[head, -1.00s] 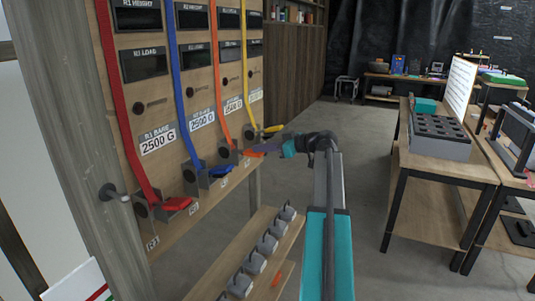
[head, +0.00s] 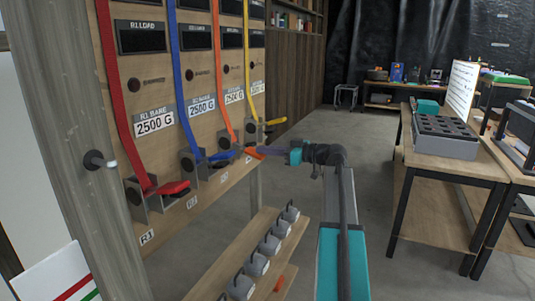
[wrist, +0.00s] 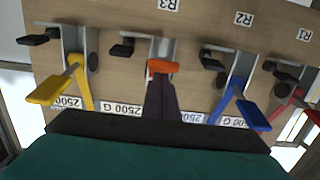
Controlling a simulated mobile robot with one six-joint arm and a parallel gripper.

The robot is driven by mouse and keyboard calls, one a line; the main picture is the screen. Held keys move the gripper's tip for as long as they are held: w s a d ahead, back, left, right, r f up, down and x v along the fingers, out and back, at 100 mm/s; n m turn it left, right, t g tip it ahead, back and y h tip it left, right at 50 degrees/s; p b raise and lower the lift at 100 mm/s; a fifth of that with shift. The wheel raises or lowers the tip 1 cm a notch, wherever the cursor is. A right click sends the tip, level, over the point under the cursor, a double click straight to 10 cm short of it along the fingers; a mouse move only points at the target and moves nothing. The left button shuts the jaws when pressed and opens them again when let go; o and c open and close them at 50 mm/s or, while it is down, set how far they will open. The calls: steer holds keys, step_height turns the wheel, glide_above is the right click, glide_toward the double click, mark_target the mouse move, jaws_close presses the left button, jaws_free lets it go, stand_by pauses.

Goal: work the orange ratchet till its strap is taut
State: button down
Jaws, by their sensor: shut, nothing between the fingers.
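The orange ratchet, tagged R3 in the wrist view, has a grey metal bracket (wrist: 160,47) on the wooden panel. Its orange handle (wrist: 162,67) sticks out from the bracket; it also shows in the head view (head: 253,153). The orange strap (head: 223,85) runs up the panel from it. My gripper (wrist: 162,80) is shut, with its dark fingers reaching up to the orange handle. The fingertips overlap the handle's edge in the wrist view; I cannot tell whether they touch. The fingers hide the strap in the wrist view.
The yellow ratchet handle (head: 275,121) and blue ratchet handle (head: 221,156) flank the orange one closely. The red handle (head: 172,188) is farther left. Below, a shelf (head: 225,270) holds several grey weights. Open floor lies right, before a workbench (head: 455,165).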

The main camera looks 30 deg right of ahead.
steer(key=shift+f+b, duration=0.6)
steer(key=shift+f, duration=0.05)
steer(key=shift+a+f, duration=0.1)
steer(key=shift+a+f+b, duration=0.2)
steer(key=shift+f+b, duration=0.1)
steer(key=shift+r, duration=0.15)
steer(key=shift+s+d+r, duration=0.1)
steer(key=shift+r, duration=0.45)
steer(key=r+v, duration=0.1)
steer(key=v, duration=1)
steer(key=shift+d+r, duration=0.3)
steer(key=shift+d, duration=0.05)
steer(key=shift+m, duration=0.3)
stand_by(1.1)
